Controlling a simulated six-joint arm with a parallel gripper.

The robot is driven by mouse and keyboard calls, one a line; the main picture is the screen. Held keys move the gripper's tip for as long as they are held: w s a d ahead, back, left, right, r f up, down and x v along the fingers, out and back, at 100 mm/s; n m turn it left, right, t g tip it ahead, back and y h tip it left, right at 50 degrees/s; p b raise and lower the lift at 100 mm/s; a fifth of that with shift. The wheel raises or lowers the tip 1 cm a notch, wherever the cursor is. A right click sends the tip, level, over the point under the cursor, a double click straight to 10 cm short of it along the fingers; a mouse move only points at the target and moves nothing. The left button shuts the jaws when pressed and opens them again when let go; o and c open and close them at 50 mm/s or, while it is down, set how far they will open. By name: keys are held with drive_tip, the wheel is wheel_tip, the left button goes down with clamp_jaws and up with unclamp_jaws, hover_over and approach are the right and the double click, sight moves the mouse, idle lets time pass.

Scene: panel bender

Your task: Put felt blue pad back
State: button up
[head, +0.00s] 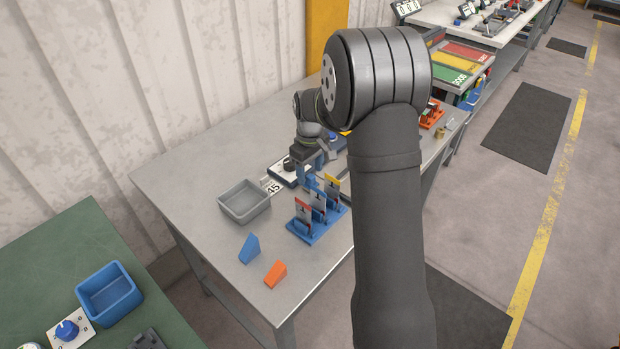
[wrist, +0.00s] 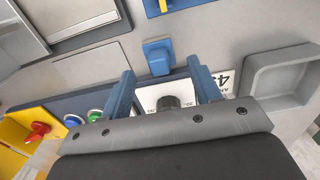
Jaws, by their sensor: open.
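My gripper (head: 315,167) is over the grey bench, beyond the blue rack in the head view. In the wrist view its two blue fingers (wrist: 160,66) are spread apart with nothing clamped between them. A small blue block-like piece (wrist: 158,57), possibly the felt blue pad, shows between and just beyond the fingertips. I cannot tell its height relative to the fingers or whether they touch it. The blue rack (head: 322,228) holds upright cards with red, blue and yellow tops.
A grey tray (head: 243,203) stands left of the rack; it also shows in the wrist view (wrist: 283,78). A blue wedge (head: 249,249) and an orange wedge (head: 275,273) lie near the front. Bare bench surrounds them.

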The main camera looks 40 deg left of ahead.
sight(310, 175)
wheel_tip(310, 175, up, 8)
idle(0.5)
wheel_tip(310, 175, down, 12)
drive_tip(key=shift+r, duration=2.05)
drive_tip(key=shift+f, duration=0.1)
